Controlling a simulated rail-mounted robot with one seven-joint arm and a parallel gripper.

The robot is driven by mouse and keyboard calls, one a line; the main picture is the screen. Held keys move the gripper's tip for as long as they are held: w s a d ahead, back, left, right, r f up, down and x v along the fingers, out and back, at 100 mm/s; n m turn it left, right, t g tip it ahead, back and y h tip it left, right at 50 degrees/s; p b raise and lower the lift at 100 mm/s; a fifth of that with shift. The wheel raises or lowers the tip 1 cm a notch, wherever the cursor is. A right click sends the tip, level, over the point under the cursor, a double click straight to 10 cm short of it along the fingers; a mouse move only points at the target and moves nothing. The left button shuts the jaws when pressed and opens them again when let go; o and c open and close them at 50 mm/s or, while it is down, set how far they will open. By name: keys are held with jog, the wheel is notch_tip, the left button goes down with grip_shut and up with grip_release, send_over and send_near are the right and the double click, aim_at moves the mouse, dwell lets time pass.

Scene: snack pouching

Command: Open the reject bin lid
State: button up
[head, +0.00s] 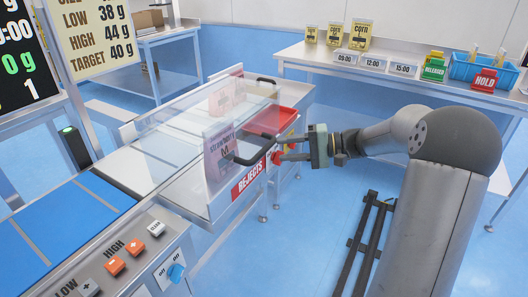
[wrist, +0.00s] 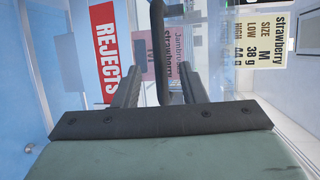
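The reject bin (head: 222,203) has a white front with a red "REJECTS" label (head: 248,178), which also shows in the wrist view (wrist: 105,50). Clear panels cover its top, and the lid looks down. A black loop handle (head: 240,158) stands at the front edge. My gripper (head: 279,153) is level with this handle, just right of it, fingers pointing at it. In the wrist view the fingers (wrist: 158,85) are spread apart, with the black handle (wrist: 157,45) showing between them. I see no contact. A pink strawberry pouch (head: 219,155) stands behind the clear front.
A red tray (head: 272,120) and a second black handle (head: 268,79) lie just behind. The conveyor with a blue belt (head: 62,227) is at left. A table (head: 330,62) with pouches, time cards and a blue crate (head: 478,70) is at back right. Floor below my gripper is clear.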

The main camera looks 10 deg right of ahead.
aim_at(267, 150)
jog(key=x, duration=0.6)
jog(key=shift+w+a, duration=0.15)
jog(key=shift+a, duration=0.25)
grip_shut()
